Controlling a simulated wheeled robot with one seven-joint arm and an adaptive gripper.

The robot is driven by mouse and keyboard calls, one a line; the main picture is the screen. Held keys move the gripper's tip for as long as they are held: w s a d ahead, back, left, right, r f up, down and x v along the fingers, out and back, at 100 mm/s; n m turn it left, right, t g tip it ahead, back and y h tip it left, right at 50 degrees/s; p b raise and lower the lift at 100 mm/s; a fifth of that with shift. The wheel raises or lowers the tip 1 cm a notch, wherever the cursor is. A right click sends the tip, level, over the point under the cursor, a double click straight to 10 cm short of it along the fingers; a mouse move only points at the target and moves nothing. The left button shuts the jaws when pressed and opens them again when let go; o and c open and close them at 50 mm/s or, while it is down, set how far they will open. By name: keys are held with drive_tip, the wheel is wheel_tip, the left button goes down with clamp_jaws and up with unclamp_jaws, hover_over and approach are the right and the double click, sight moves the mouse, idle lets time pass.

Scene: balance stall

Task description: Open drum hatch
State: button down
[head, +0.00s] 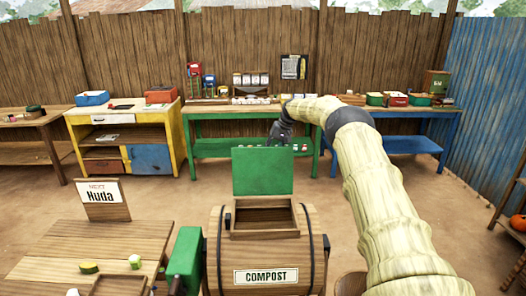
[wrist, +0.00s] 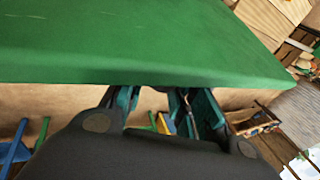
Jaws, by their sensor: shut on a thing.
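The wooden compost drum (head: 230,255) stands at the front centre in the head view, with a white COMPOST label on its front. Its green hatch (head: 262,170) stands raised, nearly upright, behind the wood-framed opening (head: 265,217). My gripper (head: 283,138) is at the hatch's upper right edge, partly hidden behind it. In the wrist view the hatch (wrist: 150,45) fills the upper part, and my gripper's fingers (wrist: 160,100) meet its edge. The gripper is shut on the hatch; the exact contact is partly hidden.
A wooden table (head: 110,240) with a Huda sign (head: 102,198) and small produce is at the left. A green bench (head: 222,147), a yellow cabinet (head: 125,140) and a blue bench (head: 412,144) line the back fence. Open dirt floor lies between them and the drum.

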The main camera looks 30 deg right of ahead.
drive_tip(key=shift+s+f, duration=0.2)
drive_tip(key=shift+f, duration=0.55)
drive_tip(key=c, duration=1.1)
unclamp_jaws()
drive_tip(key=shift+d, duration=0.1)
drive_tip(key=shift+c, duration=0.2)
drive_tip(key=shift+w+d+r, duration=0.15)
drive_tip(key=shift+r, duration=0.4)
drive_tip(key=v, duration=1.1)
drive_tip(key=shift+d, duration=0.35)
drive_tip(key=shift+f, duration=0.2)
